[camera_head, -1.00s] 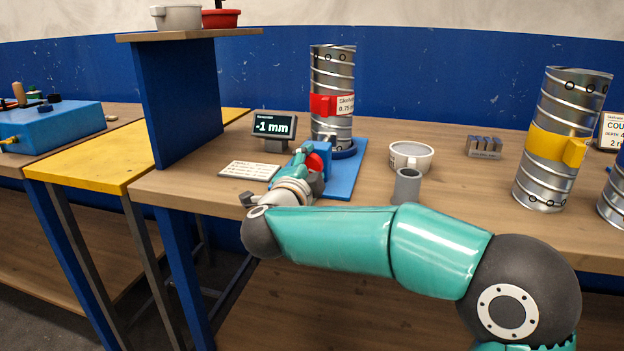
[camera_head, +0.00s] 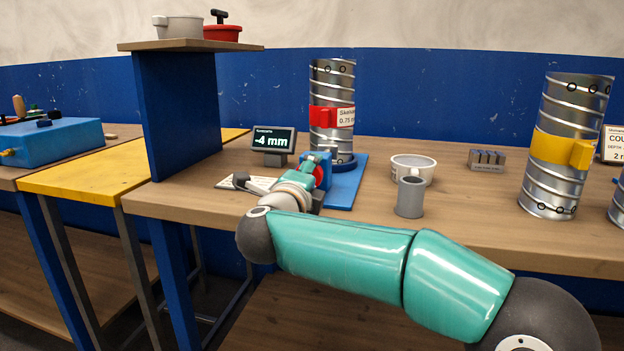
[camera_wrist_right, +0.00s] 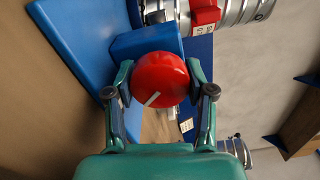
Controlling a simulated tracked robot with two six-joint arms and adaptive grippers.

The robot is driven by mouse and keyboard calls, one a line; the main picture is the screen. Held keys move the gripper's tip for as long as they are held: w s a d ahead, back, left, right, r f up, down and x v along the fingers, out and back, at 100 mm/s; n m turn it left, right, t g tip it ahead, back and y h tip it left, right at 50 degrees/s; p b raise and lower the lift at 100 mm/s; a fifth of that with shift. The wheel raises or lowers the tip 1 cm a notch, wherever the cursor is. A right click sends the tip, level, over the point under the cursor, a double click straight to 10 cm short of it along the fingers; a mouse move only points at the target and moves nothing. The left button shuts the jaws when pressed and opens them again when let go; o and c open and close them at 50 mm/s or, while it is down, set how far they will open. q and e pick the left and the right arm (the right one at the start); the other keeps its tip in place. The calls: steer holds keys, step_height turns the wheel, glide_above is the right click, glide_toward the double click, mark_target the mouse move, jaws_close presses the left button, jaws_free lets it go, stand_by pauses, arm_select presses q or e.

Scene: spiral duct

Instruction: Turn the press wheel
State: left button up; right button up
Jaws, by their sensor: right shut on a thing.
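The red press wheel (camera_wrist_right: 160,79) is a round knob with a pale pointer line, mounted on a blue block (camera_wrist_right: 148,40). In the right wrist view my right gripper (camera_wrist_right: 160,92) has one finger on each side of the wheel and is shut on it. In the head view the wheel is mostly hidden by the gripper (camera_head: 305,178). The press has a blue base (camera_head: 345,190) with a ribbed metal duct (camera_head: 331,85) standing upright on it, wearing a red clamp. A small display (camera_head: 273,140) reads -4 mm. My left gripper is not in view.
A grey cup (camera_head: 410,197) and a white bowl (camera_head: 413,168) stand right of the press. A duct with a yellow clamp (camera_head: 560,150) stands farther right. A blue shelf (camera_head: 178,110) rises at left. A white card (camera_head: 245,183) lies beside my gripper.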

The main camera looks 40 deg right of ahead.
steer(key=shift+a+f, duration=0.15)
steer(key=shift+f, duration=0.2)
steer(key=o, duration=1.2)
steer(key=shift+a, duration=0.1)
steer(key=v, duration=0.7)
steer(key=shift+s+a+r, duration=0.2)
steer(key=shift+s+r, duration=0.05)
steer(key=shift+s, duration=0.1)
